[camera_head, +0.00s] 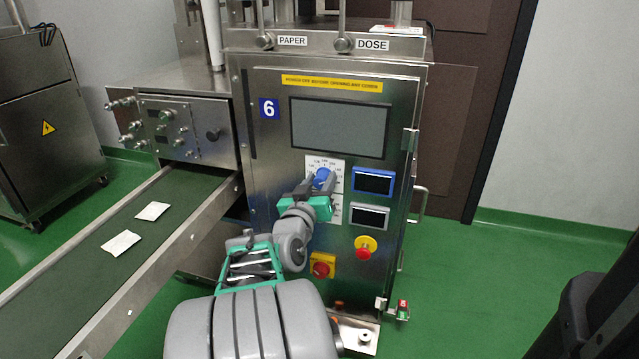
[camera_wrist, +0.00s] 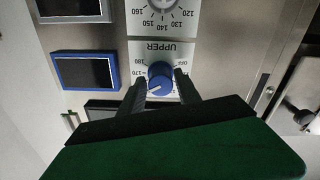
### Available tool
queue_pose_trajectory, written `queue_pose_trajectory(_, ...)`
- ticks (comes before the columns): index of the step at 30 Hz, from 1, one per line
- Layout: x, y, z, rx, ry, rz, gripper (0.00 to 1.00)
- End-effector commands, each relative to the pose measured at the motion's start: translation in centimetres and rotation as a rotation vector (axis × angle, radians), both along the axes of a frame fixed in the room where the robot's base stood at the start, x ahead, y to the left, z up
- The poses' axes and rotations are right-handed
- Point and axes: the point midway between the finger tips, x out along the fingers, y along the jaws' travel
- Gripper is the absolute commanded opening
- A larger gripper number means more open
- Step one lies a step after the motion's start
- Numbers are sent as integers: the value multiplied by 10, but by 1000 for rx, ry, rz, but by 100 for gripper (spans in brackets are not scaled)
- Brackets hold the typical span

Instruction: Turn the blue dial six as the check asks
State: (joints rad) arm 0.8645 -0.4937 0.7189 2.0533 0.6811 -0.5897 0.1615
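The machine marked with a blue 6 (camera_head: 269,108) stands in the middle of the head view. Its blue dial (camera_head: 322,178) sits on a white scale plate below the large screen. In the wrist view the blue dial (camera_wrist: 160,79) appears upside down on a plate reading UPPER, with OFF, 170 and 180 legible. A white pointer mark shows on its lower-left side in that view. My gripper (camera_head: 317,193) reaches to the dial from below. In the wrist view my gripper (camera_wrist: 161,82) has its dark fingers on either side of the dial, apparently with narrow gaps.
A blue-framed display (camera_head: 374,183) and a grey-framed display (camera_head: 369,215) sit right of the dial. A yellow-collared red button (camera_head: 364,248) and a red rotary switch (camera_head: 321,268) are below. Another dial (camera_wrist: 163,4) shows in the wrist view. The conveyor (camera_head: 175,195) carries two white packets.

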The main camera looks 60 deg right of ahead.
Motion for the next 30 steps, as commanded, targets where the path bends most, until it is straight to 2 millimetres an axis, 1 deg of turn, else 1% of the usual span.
queue_pose_trajectory(1,0,0,0,1,0,1,44)
queue_pose_trajectory(3,0,0,-1,1,1,1,50)
queue_pose_trajectory(11,1,2,-1,3,1,2,51)
queue_pose_trajectory(14,0,12,0,2,2,5,51)
queue_pose_trajectory(18,-3,41,1,1,2,9,51)
queue_pose_trajectory(22,-7,65,0,2,1,9,51)
queue_pose_trajectory(24,-9,73,0,1,2,6,51)
queue_pose_trajectory(26,-11,77,-1,1,1,5,51)
queue_pose_trajectory(30,-12,78,-1,2,2,0,51)
